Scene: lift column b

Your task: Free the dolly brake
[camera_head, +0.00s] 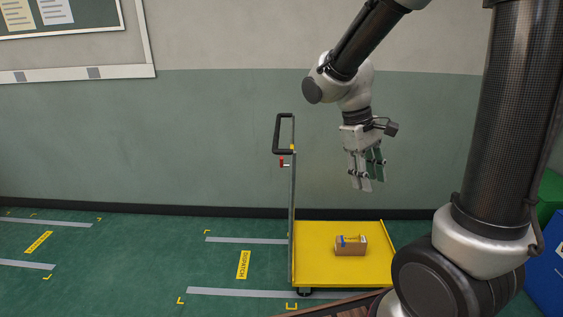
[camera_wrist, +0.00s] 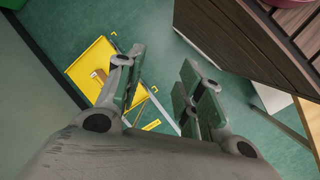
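The dolly is a yellow platform cart (camera_head: 318,270) on the green floor, with an upright post at its left end and a black loop handle (camera_head: 277,133) on top. A small red lever (camera_head: 281,163), likely the brake, sits on the post just below the handle. My gripper (camera_head: 362,186) hangs in the air to the right of the handle, above the platform, pointing down. Its fingers are apart with nothing between them. In the wrist view my gripper (camera_wrist: 160,92) also shows open, and the yellow platform (camera_wrist: 88,62) lies far below, partly hidden by a finger.
A cardboard box (camera_head: 351,248) with a blue and yellow mark rests on the platform. Grey floor lines and a yellow dispatch label (camera_head: 244,265) lie left of the dolly. A green wall stands behind. A blue bin (camera_head: 548,262) is at the right edge. A wooden-sided piece (camera_wrist: 250,40) shows in the wrist view.

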